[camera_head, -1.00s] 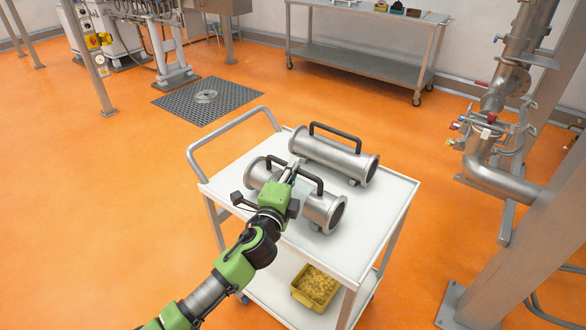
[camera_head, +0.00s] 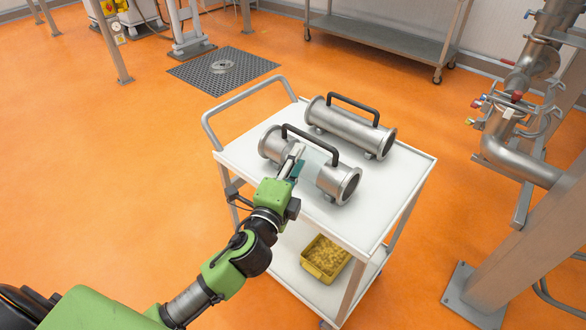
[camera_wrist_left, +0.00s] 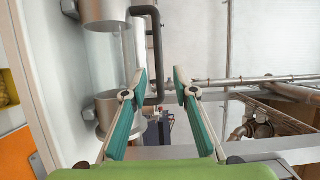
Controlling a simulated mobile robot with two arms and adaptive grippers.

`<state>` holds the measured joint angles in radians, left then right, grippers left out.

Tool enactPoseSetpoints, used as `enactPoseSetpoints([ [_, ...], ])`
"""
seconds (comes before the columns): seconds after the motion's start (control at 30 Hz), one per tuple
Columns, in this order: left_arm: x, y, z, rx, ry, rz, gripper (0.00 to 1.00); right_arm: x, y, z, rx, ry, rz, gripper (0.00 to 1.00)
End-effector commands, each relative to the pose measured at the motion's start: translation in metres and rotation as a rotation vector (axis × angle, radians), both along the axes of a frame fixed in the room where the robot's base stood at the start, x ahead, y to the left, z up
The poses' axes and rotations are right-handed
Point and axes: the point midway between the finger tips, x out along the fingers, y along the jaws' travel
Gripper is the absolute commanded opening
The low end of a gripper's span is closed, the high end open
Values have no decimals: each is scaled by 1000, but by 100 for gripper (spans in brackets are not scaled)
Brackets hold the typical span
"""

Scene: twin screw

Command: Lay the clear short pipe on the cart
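The clear short pipe (camera_head: 313,160) lies on the near side of the white cart's top (camera_head: 245,158). It has steel ends, a see-through middle and a black handle (camera_head: 318,139). My left gripper (camera_head: 297,157) is at the pipe's near side, by the handle. In the left wrist view, its two teal fingers (camera_wrist_left: 163,80) are spread apart, with the handle (camera_wrist_left: 157,50) just past the left fingertip. The pipe's clear middle (camera_wrist_left: 105,62) shows to the left there. I cannot tell whether a finger touches the handle. My right gripper is in neither view.
A steel pipe (camera_head: 349,126) with a black handle lies behind, on the same cart top. A yellow bin (camera_head: 325,258) sits on the lower shelf. Steel piping and a post (camera_head: 540,215) stand to the right. A steel table (camera_head: 385,38) is at the back. Orange floor is open to the left.

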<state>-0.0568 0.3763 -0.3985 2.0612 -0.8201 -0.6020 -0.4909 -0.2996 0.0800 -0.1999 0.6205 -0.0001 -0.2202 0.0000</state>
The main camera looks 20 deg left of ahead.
Motion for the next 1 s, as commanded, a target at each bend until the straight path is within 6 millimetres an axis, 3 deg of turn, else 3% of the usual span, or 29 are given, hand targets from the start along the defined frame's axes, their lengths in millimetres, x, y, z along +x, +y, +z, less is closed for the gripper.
enactPoseSetpoints([
  [0.23,-26,0,0,1,-1,0,26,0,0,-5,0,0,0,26],
  [0.8,-29,2,-2,-15,9,8,26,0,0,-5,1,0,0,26],
  [0.87,-33,7,-9,-64,38,33,26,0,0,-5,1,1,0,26],
  [0.97,-52,27,-39,-244,155,129,26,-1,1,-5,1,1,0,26],
  [1.0,-65,36,-57,-346,224,187,26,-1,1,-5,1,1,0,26],
])
